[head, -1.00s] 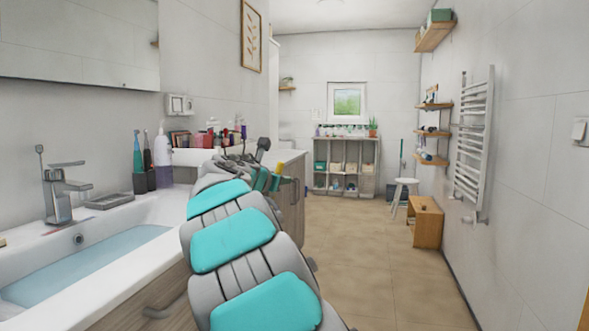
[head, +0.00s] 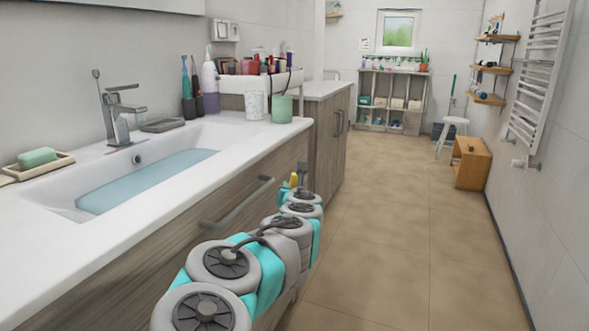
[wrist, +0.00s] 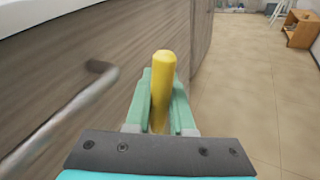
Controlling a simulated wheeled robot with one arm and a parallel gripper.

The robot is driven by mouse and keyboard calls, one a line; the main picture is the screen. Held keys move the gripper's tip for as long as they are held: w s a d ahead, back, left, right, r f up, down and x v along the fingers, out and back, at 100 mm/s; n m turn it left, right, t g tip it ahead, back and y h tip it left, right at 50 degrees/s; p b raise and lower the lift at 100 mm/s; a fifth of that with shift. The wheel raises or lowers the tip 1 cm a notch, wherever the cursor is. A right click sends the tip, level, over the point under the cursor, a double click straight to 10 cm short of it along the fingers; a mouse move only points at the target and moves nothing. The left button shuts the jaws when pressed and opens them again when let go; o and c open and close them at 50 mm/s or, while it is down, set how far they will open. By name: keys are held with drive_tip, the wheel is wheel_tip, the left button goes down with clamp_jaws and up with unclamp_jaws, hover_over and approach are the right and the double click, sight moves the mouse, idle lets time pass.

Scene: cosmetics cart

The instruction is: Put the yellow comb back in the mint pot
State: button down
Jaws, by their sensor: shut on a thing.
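The mint pot (head: 282,109) stands on the front corner of the white counter in the head view. My gripper (wrist: 160,110) is shut on the yellow comb (wrist: 163,85), which stands up between the green fingers in the wrist view. My gripper (head: 298,185) is lower than the counter top, in front of the cabinet, apart from the pot. The pot does not show in the wrist view.
A white patterned cup (head: 254,105) stands just left of the pot. A cart tray (head: 250,82) with several bottles is behind. The basin (head: 150,175) is at left. A cabinet handle (wrist: 60,120) juts out left of my gripper.

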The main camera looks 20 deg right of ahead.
drive_tip(key=s+a+f+n+y, duration=0.1)
drive_tip(key=a+f+y, duration=0.1)
drive_tip(key=s+a+f+n+y, duration=0.1)
drive_tip(key=a+f+n+y, duration=0.1)
drive_tip(key=f+y, duration=0.1)
drive_tip(key=s+a+f+n+y, duration=0.1)
drive_tip(key=a+f+n+y, duration=0.1)
drive_tip(key=a+f, duration=0.1)
drive_tip(key=shift+s+a+f, duration=0.1)
drive_tip(key=shift+s+f, duration=0.05)
drive_tip(key=shift+f, duration=0.1)
drive_tip(key=shift+r, duration=0.1)
